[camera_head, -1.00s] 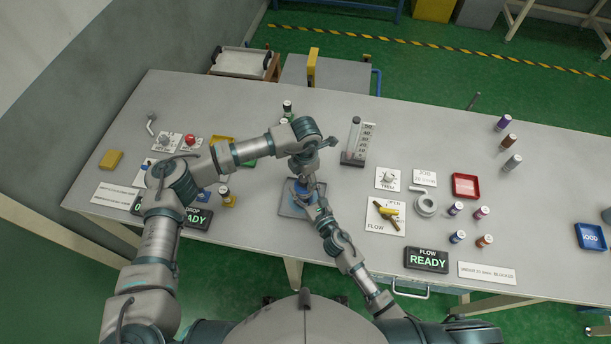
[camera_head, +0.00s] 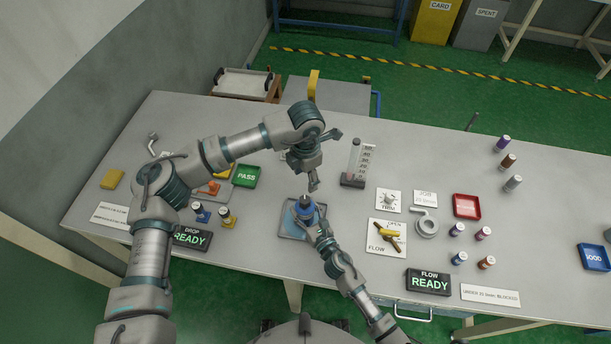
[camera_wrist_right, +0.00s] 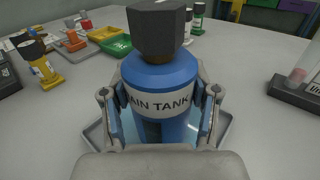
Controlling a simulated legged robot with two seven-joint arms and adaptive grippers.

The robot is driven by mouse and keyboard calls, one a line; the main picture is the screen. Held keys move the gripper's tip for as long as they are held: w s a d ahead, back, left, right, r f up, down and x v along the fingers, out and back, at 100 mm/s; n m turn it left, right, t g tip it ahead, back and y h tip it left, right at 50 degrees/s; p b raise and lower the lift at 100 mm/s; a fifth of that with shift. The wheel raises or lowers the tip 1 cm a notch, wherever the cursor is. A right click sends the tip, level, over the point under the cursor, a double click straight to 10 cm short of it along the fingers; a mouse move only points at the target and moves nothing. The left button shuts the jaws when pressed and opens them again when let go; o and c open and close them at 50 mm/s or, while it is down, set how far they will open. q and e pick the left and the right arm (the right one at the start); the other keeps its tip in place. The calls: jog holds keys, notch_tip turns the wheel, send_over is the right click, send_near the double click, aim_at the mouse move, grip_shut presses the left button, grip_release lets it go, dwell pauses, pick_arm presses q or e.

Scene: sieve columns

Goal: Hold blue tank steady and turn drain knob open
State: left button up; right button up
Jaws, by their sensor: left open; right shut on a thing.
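The blue tank (camera_head: 304,210) stands upright in a grey tray (camera_head: 288,226) near the table's front middle. In the right wrist view the tank (camera_wrist_right: 160,72) shows a white band reading "AIN TANK" and a dark faceted knob (camera_wrist_right: 158,30) on top. My right gripper (camera_head: 316,224) is shut on the tank's sides, with a finger on each side in the wrist view (camera_wrist_right: 160,105). My left gripper (camera_head: 314,186) is open and empty, above and just behind the tank's knob, apart from it.
A clear gauge cylinder (camera_head: 354,165) stands behind. A green PASS tray (camera_head: 246,175) lies left.

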jog(key=o, duration=1.6)
